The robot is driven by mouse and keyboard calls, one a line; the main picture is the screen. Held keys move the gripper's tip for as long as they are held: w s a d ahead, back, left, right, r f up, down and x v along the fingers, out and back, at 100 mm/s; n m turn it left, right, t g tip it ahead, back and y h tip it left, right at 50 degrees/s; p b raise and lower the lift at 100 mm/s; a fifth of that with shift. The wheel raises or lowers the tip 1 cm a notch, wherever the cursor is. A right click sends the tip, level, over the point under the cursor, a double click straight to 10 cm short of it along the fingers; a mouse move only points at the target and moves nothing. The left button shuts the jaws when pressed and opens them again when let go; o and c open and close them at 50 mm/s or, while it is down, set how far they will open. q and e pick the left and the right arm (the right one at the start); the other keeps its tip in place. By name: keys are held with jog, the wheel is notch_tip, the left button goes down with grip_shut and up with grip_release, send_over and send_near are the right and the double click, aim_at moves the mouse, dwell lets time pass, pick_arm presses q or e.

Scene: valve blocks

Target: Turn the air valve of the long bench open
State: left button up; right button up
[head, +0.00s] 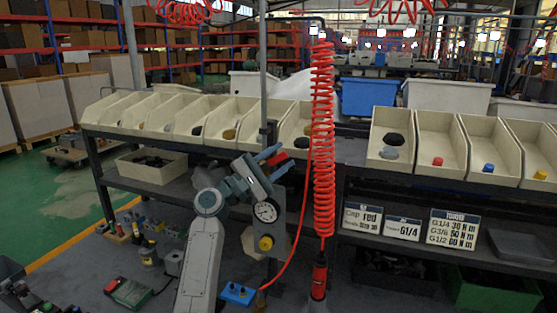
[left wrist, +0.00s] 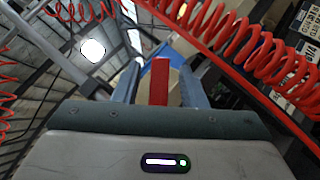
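The air valve's red handle (head: 301,142) shows beside the upright post of the long bench (head: 120,133), above a round gauge (head: 266,212) and a yellow knob (head: 265,243). My left gripper (head: 282,153) is at the handle, its fingers pointing right and slightly up. In the left wrist view the red handle (left wrist: 159,82) stands between the two fingers of my left gripper (left wrist: 162,80), with gaps at both sides, so the gripper is open. The valve body is mostly hidden behind my gripper. My right gripper is not in view.
A red coiled hose (head: 322,140) with a red-handled tool (head: 319,275) hangs close right of my gripper. Cream bins (head: 437,145) line the bench top. Sign plates (head: 401,228) stand on the right shelf. A blue block (head: 237,293) and small parts lie in front.

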pick_arm(q)
jog(key=shift+s+a+f, duration=0.1)
jog(key=shift+a+f, duration=0.1)
jog(key=b+v, duration=0.4)
jog(key=v, duration=0.6)
jog(key=shift+b, duration=0.4)
jog(key=shift+s+a, duration=0.1)
jog(key=shift+s, duration=0.05)
